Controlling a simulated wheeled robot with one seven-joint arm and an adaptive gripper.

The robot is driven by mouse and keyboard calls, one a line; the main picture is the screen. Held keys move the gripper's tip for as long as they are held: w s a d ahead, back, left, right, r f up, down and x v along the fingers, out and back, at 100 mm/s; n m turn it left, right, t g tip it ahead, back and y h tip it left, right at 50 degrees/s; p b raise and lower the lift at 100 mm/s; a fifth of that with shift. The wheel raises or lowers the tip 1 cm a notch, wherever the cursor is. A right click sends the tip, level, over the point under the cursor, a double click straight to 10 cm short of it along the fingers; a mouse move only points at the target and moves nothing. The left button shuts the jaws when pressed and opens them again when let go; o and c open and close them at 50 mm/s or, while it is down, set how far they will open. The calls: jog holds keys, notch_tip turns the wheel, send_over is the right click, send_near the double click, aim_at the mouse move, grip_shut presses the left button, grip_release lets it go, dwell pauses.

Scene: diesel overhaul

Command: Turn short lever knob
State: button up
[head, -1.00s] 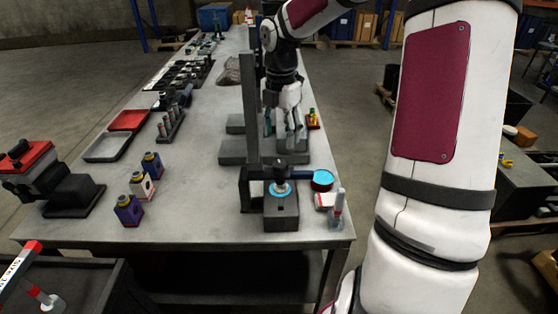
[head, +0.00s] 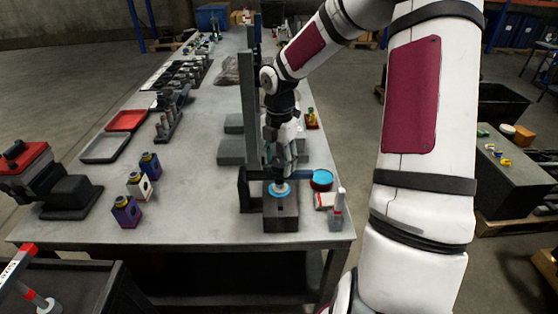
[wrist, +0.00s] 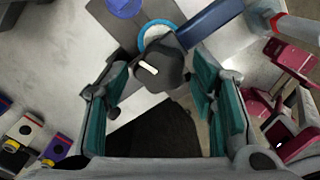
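The short lever knob (wrist: 159,70) is dark grey with a white mark on top. It stands over a pale blue ring (wrist: 157,32) in the wrist view. In the head view the ring (head: 280,190) sits on a dark block (head: 281,214) near the table's front edge, and my gripper hides most of the knob. My gripper (head: 282,165) is directly above the block, pointing down. In the wrist view its teal-padded fingers are apart on either side of the knob, with gaps visible; no firm contact shows.
A grey upright post (head: 250,110) and a dark blue bar (wrist: 211,19) stand close to the knob. A blue-topped round tin (head: 321,180) and a white-grey bottle (head: 338,208) are to the right. Several small bottles (head: 126,211) stand left, with clear table between.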

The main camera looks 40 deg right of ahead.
jog(key=c, duration=0.8)
